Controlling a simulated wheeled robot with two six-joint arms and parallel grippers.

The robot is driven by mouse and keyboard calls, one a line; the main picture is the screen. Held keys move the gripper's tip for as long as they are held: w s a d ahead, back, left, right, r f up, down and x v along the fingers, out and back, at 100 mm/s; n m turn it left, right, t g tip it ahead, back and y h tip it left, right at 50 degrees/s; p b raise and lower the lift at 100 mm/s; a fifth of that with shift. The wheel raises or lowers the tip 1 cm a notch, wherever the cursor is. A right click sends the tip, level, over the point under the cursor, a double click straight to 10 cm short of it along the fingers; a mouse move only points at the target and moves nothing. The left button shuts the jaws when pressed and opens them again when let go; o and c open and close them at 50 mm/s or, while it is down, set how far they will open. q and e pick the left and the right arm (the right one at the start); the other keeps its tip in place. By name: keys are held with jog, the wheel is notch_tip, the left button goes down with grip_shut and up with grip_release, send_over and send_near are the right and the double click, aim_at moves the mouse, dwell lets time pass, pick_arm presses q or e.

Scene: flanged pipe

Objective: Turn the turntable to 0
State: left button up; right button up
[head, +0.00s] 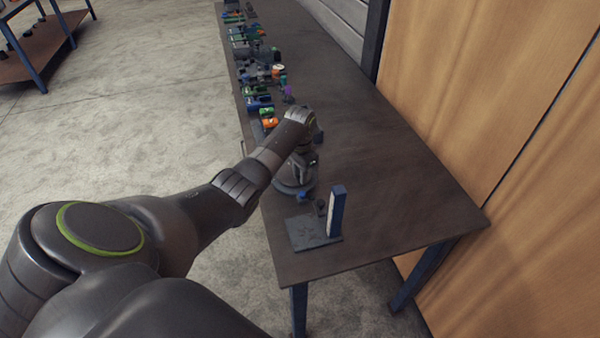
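A dark round base, seemingly the turntable (292,188), sits on the table near its left edge. My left arm reaches in from the lower left and its wrist bends down over this base. My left gripper (302,168) is at or just above the base. The fingers are small and dark here, so I cannot tell whether they touch it or are open or shut. The arm hides part of the base, and no angle marks can be read. My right gripper is not in view.
The long dark table (390,200) is bare along its right side. A dark plate (305,232) with an upright blue post (337,211) stands near the front edge. Several coloured parts (258,103) line the left edge further back. A wooden panel (500,100) stands at the right.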

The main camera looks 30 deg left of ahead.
pick_arm(q)
grip_shut()
